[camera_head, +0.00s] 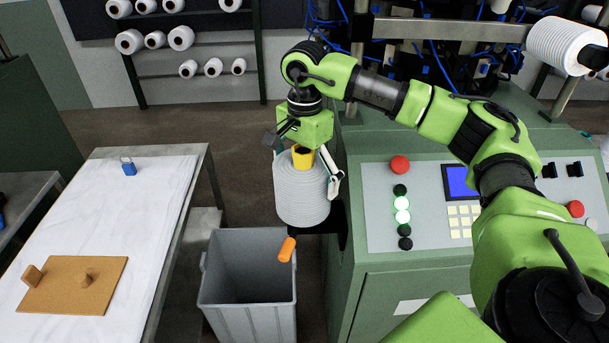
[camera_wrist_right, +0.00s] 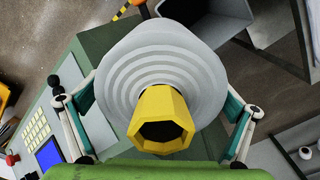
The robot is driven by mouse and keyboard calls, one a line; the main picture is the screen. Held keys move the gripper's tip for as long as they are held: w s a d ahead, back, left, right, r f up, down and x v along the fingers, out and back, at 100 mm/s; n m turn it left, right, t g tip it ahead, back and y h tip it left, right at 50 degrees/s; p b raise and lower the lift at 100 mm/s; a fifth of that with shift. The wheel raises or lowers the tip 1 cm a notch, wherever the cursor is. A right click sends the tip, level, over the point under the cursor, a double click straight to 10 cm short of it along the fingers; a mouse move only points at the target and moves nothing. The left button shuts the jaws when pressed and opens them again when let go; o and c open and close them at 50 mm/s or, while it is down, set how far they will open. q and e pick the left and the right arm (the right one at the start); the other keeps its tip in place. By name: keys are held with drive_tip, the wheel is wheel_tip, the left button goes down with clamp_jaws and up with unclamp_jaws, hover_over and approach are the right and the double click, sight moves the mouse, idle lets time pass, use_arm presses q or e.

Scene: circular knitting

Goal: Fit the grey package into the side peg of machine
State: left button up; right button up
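The grey package (camera_head: 300,194) is a large pale ribbed spool with a yellow core (camera_head: 303,158). It stands about upright beside the machine's left side, above a black bracket (camera_head: 334,226). My right gripper (camera_head: 304,161) is over its top, with one finger on each side. In the right wrist view the package (camera_wrist_right: 161,68) lies between the teal-padded fingers, which appear to press on its sides, and its hollow yellow core (camera_wrist_right: 162,120) faces the camera. The side peg cannot be made out, and the package's underside is hidden. My left gripper is not in view.
The green machine (camera_head: 395,290) with its control panel stands right of the package. A grey bin (camera_head: 249,311) is below, with an orange piece (camera_head: 287,249) by its right rim. A white-topped table (camera_head: 135,215) is at left. A spool rack (camera_head: 198,50) is behind.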

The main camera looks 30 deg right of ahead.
wheel_tip(320, 180, up, 12)
idle(0.6)
idle(0.5)
